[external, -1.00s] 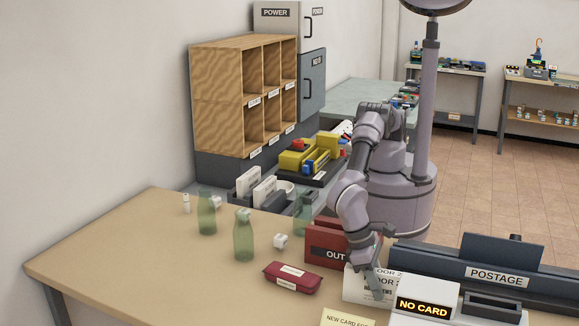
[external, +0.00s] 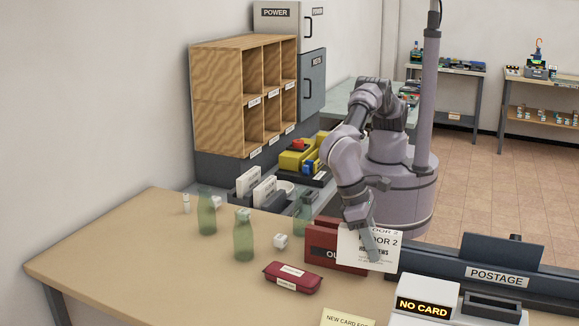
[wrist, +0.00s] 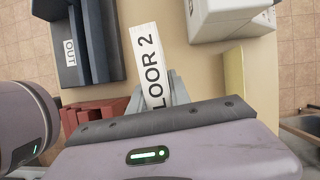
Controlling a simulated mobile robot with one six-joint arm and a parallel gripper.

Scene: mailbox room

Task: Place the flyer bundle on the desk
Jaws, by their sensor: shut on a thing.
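The flyer bundle (external: 356,257) is a white stack of sheets printed "FLOOR 2". My gripper (external: 374,250) is shut on it and holds it upright above the desk (external: 150,245), in front of the red box marked "OUT" (external: 321,244) and covering part of that box. In the wrist view the bundle's white top edge, reading "LOOR 2" (wrist: 146,52), stands between my gripper's grey fingers (wrist: 171,92). The bundle's lower edge appears clear of the desk in the external view.
A dark postage unit (external: 470,275) and a white "NO CARD" reader (external: 426,301) stand at right. The desk's left front is clear.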

